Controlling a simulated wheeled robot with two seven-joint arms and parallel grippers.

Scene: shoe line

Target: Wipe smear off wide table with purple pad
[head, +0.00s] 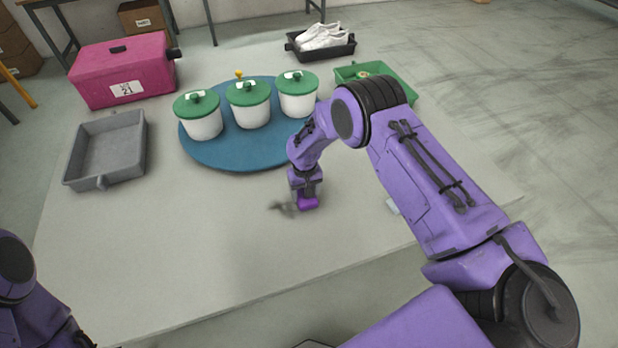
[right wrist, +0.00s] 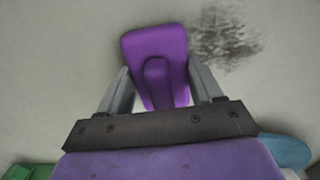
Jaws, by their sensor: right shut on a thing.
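The purple pad (head: 308,203) is at the table surface in the head view, below my right gripper (head: 306,190). My right gripper is shut on the pad's raised grip, seen between the fingers in the right wrist view, where the pad (right wrist: 155,45) fills the upper middle. A dark smear (head: 284,207) lies on the wide table (head: 200,240) just left of the pad. In the right wrist view the smear (right wrist: 224,42) is just right of the pad. I cannot tell whether the pad touches the table. My left gripper is out of view; only part of that arm shows at lower left.
A blue round mat (head: 215,158) holds three white tubs with green lids (head: 247,92). A grey tray (head: 106,150) and a pink case (head: 122,70) stand at left. A green tray (head: 400,85) and a black tray of white shoes (head: 322,42) are behind. The front table is mostly clear.

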